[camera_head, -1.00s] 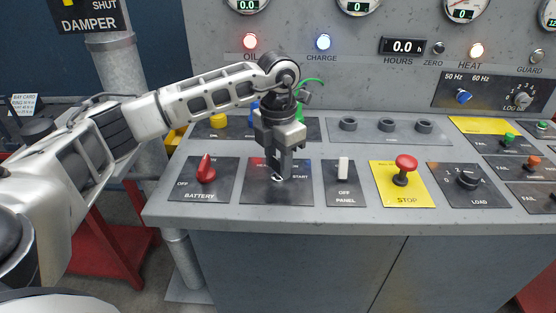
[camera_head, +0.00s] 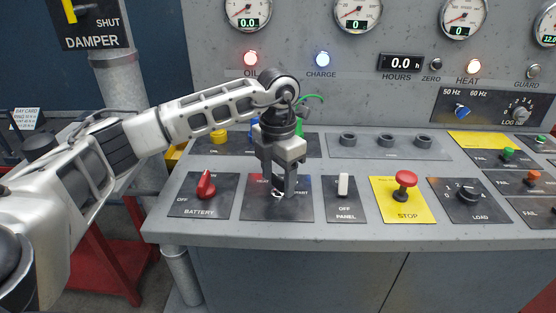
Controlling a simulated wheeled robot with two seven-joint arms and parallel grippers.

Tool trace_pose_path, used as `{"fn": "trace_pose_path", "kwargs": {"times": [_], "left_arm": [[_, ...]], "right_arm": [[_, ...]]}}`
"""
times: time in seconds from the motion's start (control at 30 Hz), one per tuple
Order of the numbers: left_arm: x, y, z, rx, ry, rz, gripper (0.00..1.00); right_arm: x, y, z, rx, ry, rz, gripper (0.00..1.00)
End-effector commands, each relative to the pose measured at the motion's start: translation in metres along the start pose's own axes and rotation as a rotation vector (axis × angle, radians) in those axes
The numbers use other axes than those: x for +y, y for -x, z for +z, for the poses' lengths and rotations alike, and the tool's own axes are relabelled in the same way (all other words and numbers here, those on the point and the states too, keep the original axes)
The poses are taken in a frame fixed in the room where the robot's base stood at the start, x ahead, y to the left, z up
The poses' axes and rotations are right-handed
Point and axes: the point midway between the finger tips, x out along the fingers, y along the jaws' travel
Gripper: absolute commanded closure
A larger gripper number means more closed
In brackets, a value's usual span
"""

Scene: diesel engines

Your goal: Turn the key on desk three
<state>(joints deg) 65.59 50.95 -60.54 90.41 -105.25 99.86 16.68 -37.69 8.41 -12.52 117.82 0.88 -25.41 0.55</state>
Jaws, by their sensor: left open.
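The key-switch plate (camera_head: 262,208) is a dark panel on the sloping grey desk, between the battery plate and the panel switch. Parts of its lettering show, including the end of START. My left gripper (camera_head: 284,191) points down over this plate with its jaws open. A small light-coloured piece, perhaps the key or its lock, shows at the fingertips. The fingers cover most of it, so I cannot tell the key's angle or whether the fingers touch it. My right gripper is not in view.
Left of the plate is a red battery switch (camera_head: 206,185). To the right are a white panel switch (camera_head: 343,185), a red stop button (camera_head: 405,179) and a black load knob (camera_head: 468,190).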

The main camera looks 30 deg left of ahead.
Motion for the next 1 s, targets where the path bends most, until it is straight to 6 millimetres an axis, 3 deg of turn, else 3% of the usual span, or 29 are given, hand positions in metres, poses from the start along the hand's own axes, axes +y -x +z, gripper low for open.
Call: {"fn": "trace_pose_path", "kwargs": {"times": [0.17,0.6,0.7,1.0], "left_arm": [[0.0,0.024,0.001,-0.008,-0.001,0.001,0.42],[0.0,0.129,0.001,-0.007,0.001,0.002,0.42],[0.0,0.145,0.0,-0.006,0.002,0.002,0.42],[0.0,0.159,0.0,-0.003,0.002,0.0,0.42]], "right_arm": [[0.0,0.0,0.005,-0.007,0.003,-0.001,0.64],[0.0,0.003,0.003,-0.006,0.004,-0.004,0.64],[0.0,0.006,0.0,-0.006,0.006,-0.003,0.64],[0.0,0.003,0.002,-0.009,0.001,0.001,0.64]]}}
